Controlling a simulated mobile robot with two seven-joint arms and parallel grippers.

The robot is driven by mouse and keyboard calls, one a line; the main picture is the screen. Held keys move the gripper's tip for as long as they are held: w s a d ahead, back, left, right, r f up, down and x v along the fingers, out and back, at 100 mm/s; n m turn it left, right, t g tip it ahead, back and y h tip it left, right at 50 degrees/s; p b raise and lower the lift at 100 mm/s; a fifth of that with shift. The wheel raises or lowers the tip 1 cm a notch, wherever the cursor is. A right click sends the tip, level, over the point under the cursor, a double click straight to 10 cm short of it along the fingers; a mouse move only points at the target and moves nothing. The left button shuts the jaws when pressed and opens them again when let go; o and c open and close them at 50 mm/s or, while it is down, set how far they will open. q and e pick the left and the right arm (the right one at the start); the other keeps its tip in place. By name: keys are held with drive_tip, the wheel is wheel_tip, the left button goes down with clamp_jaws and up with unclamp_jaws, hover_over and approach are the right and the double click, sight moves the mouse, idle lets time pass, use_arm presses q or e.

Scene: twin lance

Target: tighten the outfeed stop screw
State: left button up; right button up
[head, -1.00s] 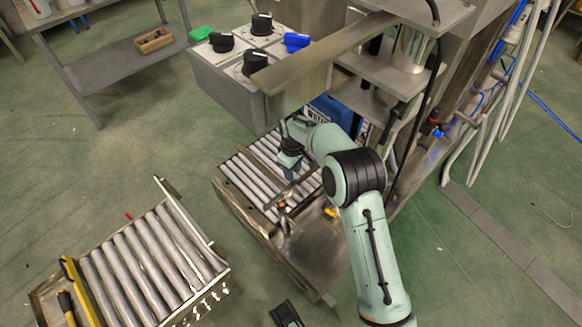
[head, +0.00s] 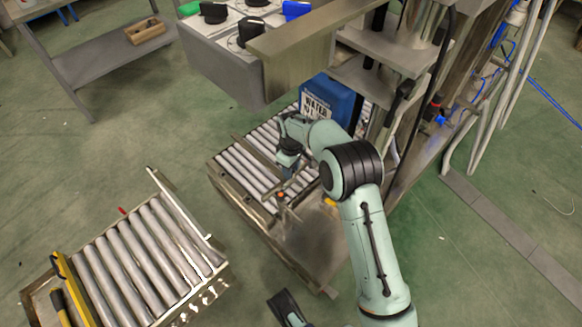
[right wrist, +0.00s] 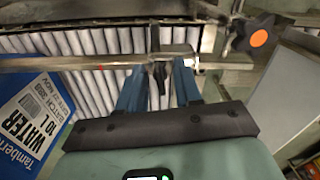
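A black star knob with an orange cap (right wrist: 252,38) stands at the upper right of the right wrist view, beside a metal rail (right wrist: 95,63). The orange cap shows small in the head view (head: 281,195). My right gripper (right wrist: 165,66) is over the rail, to the left of the knob and apart from it. Its two blue-grey fingers are spread, with a dark upright piece (right wrist: 158,75) on the rail between them; whether they touch it I cannot tell. In the head view my right gripper (head: 288,168) points down at the roller conveyor (head: 240,165).
A blue water box (head: 335,98) stands on the rollers behind my right gripper, and at left in the wrist view (right wrist: 30,115). A knob console (head: 215,60) and machine frame (head: 400,60) crowd the far side. A second roller conveyor (head: 140,260) lies left, with floor between.

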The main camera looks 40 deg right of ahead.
clamp_jaws()
drive_tip(key=m, duration=0.2)
drive_tip(key=shift+m+p, duration=0.4)
drive_tip(key=shift+f+m, duration=0.1)
drive_tip(key=shift+m, duration=0.7)
drive_tip(key=m+p, duration=0.1)
drive_tip(key=m, duration=0.2)
drive_tip(key=shift+s, duration=0.1)
drive_tip(key=shift+m, duration=0.7)
